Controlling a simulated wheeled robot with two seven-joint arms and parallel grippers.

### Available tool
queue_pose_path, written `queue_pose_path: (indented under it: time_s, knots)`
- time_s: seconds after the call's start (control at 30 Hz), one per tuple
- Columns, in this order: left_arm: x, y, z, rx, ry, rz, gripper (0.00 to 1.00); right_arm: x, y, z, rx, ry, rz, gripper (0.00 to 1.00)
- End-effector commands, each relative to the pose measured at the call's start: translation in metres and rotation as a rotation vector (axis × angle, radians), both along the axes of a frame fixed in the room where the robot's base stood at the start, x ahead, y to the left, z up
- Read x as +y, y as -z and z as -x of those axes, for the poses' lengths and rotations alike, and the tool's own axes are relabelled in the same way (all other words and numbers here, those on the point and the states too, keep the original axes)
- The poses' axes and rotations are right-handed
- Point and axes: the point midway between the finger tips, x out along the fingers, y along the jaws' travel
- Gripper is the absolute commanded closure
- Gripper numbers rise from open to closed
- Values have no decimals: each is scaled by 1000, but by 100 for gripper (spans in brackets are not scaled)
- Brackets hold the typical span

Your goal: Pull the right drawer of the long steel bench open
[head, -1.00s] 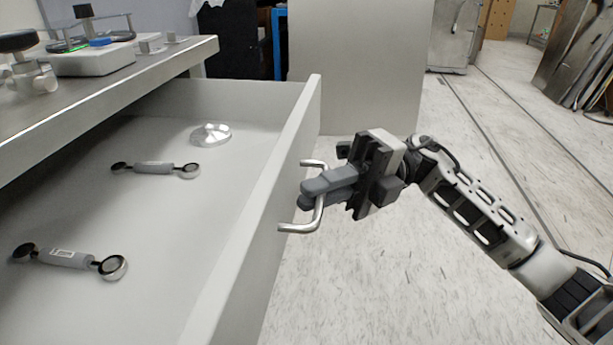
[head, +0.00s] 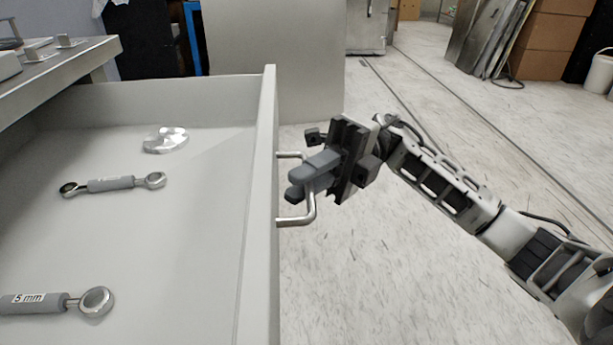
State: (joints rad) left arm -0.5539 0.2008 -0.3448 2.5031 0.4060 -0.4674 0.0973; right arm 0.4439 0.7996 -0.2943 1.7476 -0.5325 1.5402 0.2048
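The open drawer (head: 268,130) of the steel bench (head: 62,72) fills the left half of the head view, pulled well out from under the top. Its front panel carries a bent metal bar handle (head: 297,221) on the outer face. My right gripper (head: 304,182) is at this handle, with its grey fingers on either side of the bar; they look closed around it. Inside the drawer lie two grey-handled tools, one farther back (head: 112,184) and one nearer (head: 40,303), and a shiny round metal piece (head: 165,139). My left gripper is out of view.
A large grey panel (head: 270,50) stands behind the drawer. Cardboard boxes (head: 550,45) and leaning metal sheets (head: 492,38) are at the back right. The pale floor (head: 420,270) to the right of the drawer is clear apart from my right arm.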

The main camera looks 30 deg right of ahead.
Motion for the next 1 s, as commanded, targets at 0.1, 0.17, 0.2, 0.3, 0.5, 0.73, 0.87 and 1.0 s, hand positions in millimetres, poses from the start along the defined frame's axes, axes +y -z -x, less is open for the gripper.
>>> queue_pose_path:
  time_s: [0.1,0.17,0.2,0.3,0.5,0.73,0.87,1.0]
  knots:
    - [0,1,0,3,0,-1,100,0,0,0,0,1,0,70]
    - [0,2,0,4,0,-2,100,0,0,0,0,1,0,70]
    - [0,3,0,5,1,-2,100,0,0,0,0,1,0,70]
    - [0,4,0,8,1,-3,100,0,0,0,0,0,1,70]
    - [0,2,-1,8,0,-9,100,-14,1,-6,3,3,2,70]
    - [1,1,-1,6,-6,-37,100,-61,7,-25,2,7,1,70]
    - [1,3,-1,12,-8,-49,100,-91,11,-36,0,6,-1,70]
    - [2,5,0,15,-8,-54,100,-118,15,-47,-1,5,-1,70]
